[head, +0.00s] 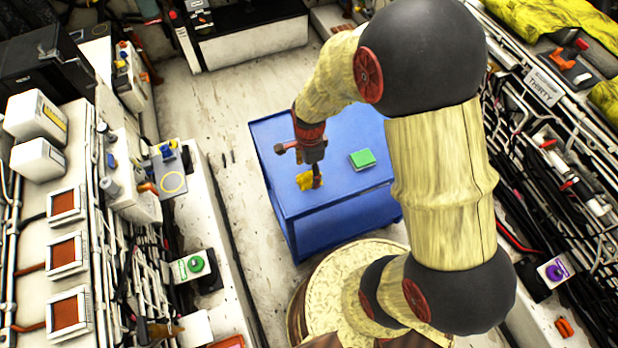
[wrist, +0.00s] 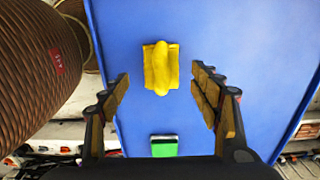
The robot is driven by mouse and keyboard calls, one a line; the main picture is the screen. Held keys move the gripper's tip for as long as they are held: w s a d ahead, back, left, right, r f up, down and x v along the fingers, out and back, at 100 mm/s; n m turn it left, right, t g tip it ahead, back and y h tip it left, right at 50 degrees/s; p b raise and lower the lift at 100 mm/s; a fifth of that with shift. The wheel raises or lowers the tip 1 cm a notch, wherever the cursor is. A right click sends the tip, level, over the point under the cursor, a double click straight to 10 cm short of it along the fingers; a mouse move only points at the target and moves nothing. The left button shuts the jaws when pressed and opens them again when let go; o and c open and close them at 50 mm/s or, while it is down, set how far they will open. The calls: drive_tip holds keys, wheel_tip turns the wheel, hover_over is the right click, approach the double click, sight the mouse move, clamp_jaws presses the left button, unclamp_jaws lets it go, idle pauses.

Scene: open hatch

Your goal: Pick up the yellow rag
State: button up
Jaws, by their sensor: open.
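The yellow rag (head: 310,182) lies on top of the blue cabinet (head: 342,208), near its left side in the head view. In the wrist view the rag (wrist: 161,69) is a small folded piece with a raised ridge along its middle. My gripper (head: 317,180) is above the rag, and in the head view it hides part of it. In the wrist view my gripper (wrist: 160,82) is open and empty, with the rag between and slightly beyond the fingertips. I cannot tell the exact height of the fingers above the rag.
A green and white sponge-like block (head: 362,159) lies on the cabinet top to the right of the rag; it also shows in the wrist view (wrist: 164,146). Panels with cables and switches line both sides. Floor (head: 215,115) is clear left of the cabinet.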

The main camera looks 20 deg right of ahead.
sight(309, 173)
wheel_tip(309, 173, down, 4)
drive_tip(key=shift+w+r+b, duration=0.1)
drive_tip(key=shift+r+b, duration=0.05)
drive_tip(key=shift+b, duration=0.35)
drive_tip(key=shift+c, duration=1.4)
drive_tip(key=c, duration=0.7)
drive_tip(key=shift+c, duration=0.5)
drive_tip(key=shift+r, duration=0.2)
